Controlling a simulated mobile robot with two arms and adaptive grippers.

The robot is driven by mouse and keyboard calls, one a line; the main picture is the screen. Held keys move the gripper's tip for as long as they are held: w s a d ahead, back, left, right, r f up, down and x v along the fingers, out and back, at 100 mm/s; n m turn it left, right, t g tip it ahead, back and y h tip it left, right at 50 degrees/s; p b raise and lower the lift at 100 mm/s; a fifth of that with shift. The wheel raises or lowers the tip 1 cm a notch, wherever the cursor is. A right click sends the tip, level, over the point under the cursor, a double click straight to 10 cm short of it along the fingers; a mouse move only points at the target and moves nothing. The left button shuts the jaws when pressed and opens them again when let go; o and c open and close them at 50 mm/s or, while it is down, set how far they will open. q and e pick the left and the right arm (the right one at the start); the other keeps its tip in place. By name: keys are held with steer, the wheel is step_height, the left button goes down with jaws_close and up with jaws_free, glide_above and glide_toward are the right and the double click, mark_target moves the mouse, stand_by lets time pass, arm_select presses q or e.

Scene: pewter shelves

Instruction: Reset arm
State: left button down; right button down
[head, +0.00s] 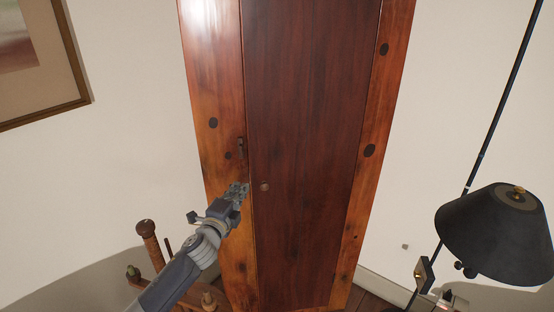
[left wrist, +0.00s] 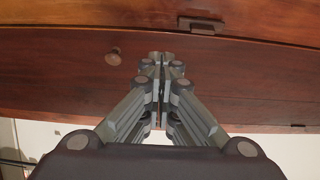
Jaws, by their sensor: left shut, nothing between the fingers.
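My left gripper (head: 238,188) is shut and empty in front of a tall wooden cabinet. In the left wrist view the fingers (left wrist: 160,62) are together, with the cabinet's dark door (left wrist: 60,75) behind them. The door (head: 310,130) looks closed. A small round knob (head: 264,186) is just right of the fingertips in the head view; it also shows in the left wrist view (left wrist: 113,54). I cannot tell whether the fingers touch the cabinet. My right gripper is not in view.
A dark latch (head: 241,147) is on the orange cabinet frame (head: 215,80). A wooden post (head: 147,230), apparently furniture, stands beside my left arm. A black lamp (head: 495,235) is at the right. A framed picture (head: 75,105) hangs at the upper left.

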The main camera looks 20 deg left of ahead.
arm_select(q)
steer(key=s+d+f+n+g+y, duration=0.1)
steer(key=s+d+f+n+g, duration=0.25)
steer(key=s+f+n, duration=0.5)
steer(key=s+d+f+n+g+y, duration=0.15)
steer(key=s+f+n+g, duration=0.35)
steer(key=s, duration=0.7)
steer(key=s+d+f+n+g+h, duration=0.1)
steer(key=s+d+f+g+h, duration=0.15)
steer(key=s, duration=0.85)
steer(key=s+d+f+n+g+h, duration=0.1)
steer(key=s+d+g, duration=0.25)
steer(key=s, duration=0.75)
step_height(320, 180, down, 28)
steer(key=s+g+b, duration=0.1)
steer(key=s+b, duration=0.1)
steer(key=s, duration=0.1)
steer(key=s+a+f+g+b, duration=0.1)
steer(key=s+a+f, duration=0.1)
steer(key=s+f, duration=1.4)
steer(key=shift+s+a+f+y, duration=0.2)
steer(key=shift+a+f+y, duration=0.1)
steer(key=shift+f, duration=0.25)
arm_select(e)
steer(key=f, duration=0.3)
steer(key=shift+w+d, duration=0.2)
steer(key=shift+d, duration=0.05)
